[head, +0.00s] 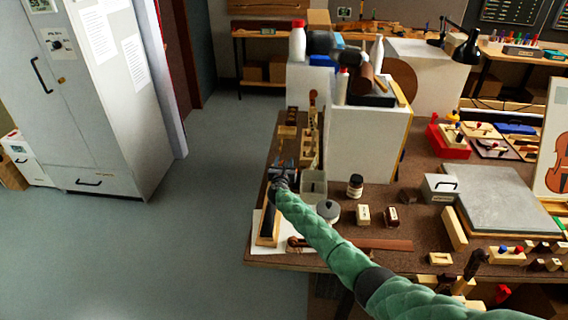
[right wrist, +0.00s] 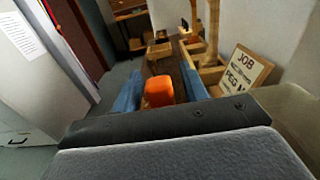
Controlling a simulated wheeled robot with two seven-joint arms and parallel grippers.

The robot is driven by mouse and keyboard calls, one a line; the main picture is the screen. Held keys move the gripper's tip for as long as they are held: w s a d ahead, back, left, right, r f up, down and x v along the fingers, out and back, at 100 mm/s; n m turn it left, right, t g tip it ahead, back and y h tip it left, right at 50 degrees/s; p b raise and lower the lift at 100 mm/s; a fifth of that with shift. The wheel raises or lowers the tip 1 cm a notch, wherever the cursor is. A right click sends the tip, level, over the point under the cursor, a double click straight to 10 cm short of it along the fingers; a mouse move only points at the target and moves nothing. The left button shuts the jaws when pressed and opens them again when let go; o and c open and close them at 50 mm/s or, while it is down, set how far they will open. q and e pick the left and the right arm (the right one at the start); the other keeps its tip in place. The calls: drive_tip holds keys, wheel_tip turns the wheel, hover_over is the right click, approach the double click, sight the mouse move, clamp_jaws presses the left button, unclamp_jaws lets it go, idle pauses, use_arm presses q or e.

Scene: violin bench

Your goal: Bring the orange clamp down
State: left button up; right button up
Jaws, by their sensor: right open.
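The orange clamp (right wrist: 160,92) shows in the right wrist view as an orange block between my blue fingers. My right gripper (right wrist: 161,92) is open, with one finger on each side of it; I cannot tell whether either finger touches it. In the head view my right arm reaches forward and left, and the right gripper (head: 283,167) is over the bench's left edge. There the clamp is hidden or too small to make out. My left gripper is not in view.
A wooden job sign (right wrist: 243,72) stands right of the gripper in the wrist view. In the head view, a grey open bin (head: 314,187), a dark bottle (head: 355,185) and a tall white block (head: 366,140) stand close by. The floor (head: 205,230) left of the bench is clear.

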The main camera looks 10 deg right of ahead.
drive_tip(key=shift+s+a+f, duration=0.15)
drive_tip(key=shift+s, duration=0.4)
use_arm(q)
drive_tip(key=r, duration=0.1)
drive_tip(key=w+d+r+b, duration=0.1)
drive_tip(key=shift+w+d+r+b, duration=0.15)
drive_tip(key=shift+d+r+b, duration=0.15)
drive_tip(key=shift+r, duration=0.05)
use_arm(e)
drive_tip(key=v, duration=0.6)
drive_tip(key=shift+s, duration=0.3)
drive_tip(key=shift+a, duration=0.1)
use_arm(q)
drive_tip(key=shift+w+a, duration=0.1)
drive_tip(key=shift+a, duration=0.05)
